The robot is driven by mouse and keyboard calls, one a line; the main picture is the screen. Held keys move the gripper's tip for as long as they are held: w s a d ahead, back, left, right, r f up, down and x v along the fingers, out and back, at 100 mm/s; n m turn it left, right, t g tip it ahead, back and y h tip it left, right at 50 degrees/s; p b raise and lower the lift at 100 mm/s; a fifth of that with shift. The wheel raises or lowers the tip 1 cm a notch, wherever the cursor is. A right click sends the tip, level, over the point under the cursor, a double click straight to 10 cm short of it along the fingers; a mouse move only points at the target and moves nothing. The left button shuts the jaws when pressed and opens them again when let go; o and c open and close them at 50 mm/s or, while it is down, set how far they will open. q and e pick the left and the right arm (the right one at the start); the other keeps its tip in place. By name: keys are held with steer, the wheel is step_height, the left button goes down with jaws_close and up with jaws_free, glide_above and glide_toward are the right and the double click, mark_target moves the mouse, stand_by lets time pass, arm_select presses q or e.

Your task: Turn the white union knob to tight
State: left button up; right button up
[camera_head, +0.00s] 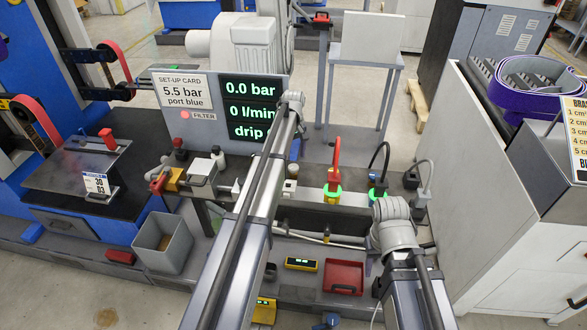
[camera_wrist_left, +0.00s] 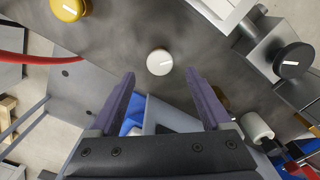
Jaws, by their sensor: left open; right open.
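The white union knob (camera_wrist_left: 159,62) shows in the left wrist view as a round white cap with a short slanted mark, set on a dark grey surface. My left gripper (camera_wrist_left: 161,73) is open, its two purple-grey fingers apart. In that picture the knob lies between and slightly beyond the fingertips; nothing is held, and I cannot tell the remaining distance. In the head view my left arm (camera_head: 245,215) reaches over the bench and hides its gripper. My right arm (camera_head: 390,235) ends at a grey wrist in front of the bench; its gripper is not visible.
A yellow knob (camera_wrist_left: 70,8) and a black knob (camera_wrist_left: 292,60) flank the white one. A red hose (camera_wrist_left: 40,59) runs at the left. The display (camera_head: 250,107) reads 0.0 bar, 0 l/min and drip. A grey bin (camera_head: 163,243) and red tray (camera_head: 343,277) stand low in front.

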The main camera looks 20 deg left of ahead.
mark_target(293, 167)
arm_select(q)
step_height(293, 167, down, 5)
steer(key=b, duration=0.4)
steer(key=shift+r, duration=0.1)
jaws_close()
stand_by(0.4)
